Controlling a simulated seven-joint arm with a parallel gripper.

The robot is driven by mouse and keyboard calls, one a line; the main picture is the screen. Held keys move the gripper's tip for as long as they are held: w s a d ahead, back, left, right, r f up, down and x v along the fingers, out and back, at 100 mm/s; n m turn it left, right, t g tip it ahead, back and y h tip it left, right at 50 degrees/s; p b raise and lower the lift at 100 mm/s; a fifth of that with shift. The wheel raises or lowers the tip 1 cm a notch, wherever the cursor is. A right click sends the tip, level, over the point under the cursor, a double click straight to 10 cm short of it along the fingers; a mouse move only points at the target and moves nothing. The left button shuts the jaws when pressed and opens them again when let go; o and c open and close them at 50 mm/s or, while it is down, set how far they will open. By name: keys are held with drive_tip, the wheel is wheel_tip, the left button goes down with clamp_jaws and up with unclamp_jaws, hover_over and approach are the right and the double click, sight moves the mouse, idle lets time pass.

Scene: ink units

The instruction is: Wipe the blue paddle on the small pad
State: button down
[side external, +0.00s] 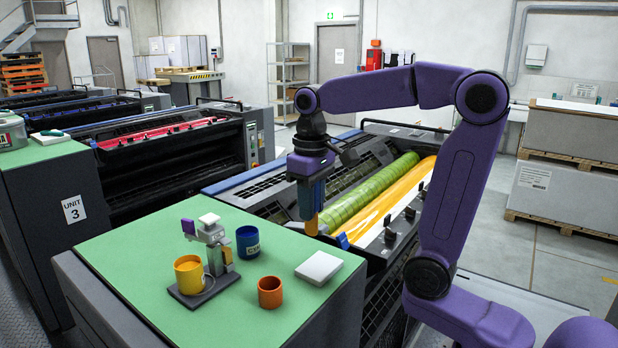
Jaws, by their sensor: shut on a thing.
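My gripper (310,178) points down at the end of my arm, over the near end of the ink unit. It is shut on the blue paddle (308,196), which hangs upright. The paddle's lower end is orange-yellow and ends just above or at the unit's edge; contact cannot be told. A white square pad (318,267) lies flat on the green tabletop (130,250), below and apart from the paddle.
The stand (217,250) carries a yellow cup (188,273) and a purple piece (188,226). A blue cup (248,242) and an orange cup (270,291) stand near the pad. The table's left part is clear.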

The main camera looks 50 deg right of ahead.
sight(312, 236)
drive_tip(key=shift+f, duration=4.1)
drive_tip(key=shift+f, duration=0.55)
drive_tip(key=shift+d+r, duration=0.2)
drive_tip(key=shift+d, duration=1.45)
drive_tip(key=shift+d+f, duration=0.2)
drive_tip(key=shift+d, duration=1.35)
drive_tip(key=shift+a+r, duration=0.15)
drive_tip(key=shift+a, duration=3.1)
drive_tip(key=shift+d, duration=1.75)
